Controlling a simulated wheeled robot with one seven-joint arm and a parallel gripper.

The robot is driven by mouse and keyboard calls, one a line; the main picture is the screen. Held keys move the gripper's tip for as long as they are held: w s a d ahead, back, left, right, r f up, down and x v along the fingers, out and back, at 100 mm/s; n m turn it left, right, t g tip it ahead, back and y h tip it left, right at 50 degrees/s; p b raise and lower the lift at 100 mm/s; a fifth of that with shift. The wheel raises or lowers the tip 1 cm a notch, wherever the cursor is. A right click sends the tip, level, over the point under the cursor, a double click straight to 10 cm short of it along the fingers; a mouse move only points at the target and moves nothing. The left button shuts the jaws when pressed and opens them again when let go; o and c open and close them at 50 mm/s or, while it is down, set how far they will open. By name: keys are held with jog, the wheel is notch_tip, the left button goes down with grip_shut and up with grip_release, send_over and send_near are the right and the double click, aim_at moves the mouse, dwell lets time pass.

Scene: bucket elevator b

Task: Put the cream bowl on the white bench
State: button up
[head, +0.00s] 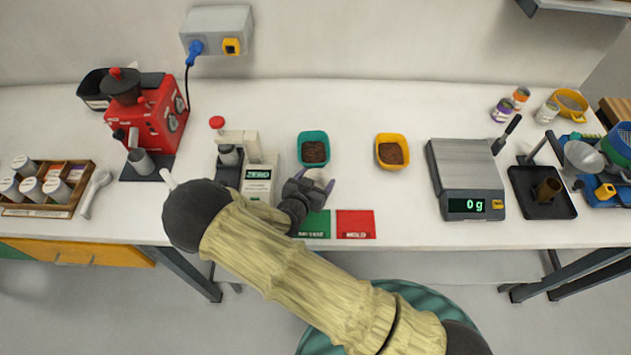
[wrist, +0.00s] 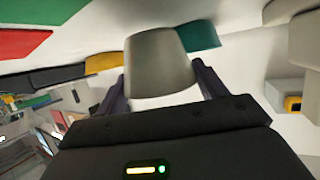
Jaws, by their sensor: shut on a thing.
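The cream bowl (head: 320,176) is between the fingers of my gripper (head: 312,189), over the front middle part of the white bench (head: 275,110). In the wrist view the bowl (wrist: 158,62) fills the space between the two dark fingers, and my gripper (wrist: 163,88) is shut on it. The bowl is close to the bench top, just behind the green mat (head: 316,224). I cannot tell whether its base touches the bench. My arm and the gripper hide part of the bowl in the head view.
A teal container (head: 313,137) and a yellow container (head: 391,138), both with brown contents, stand behind the bowl. A red mat (head: 355,224) lies at the front edge. A white machine (head: 258,184) is close left; a scale (head: 465,165) stands right. Bench between yellow container and scale is clear.

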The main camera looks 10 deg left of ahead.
jog(key=shift+f, duration=0.8)
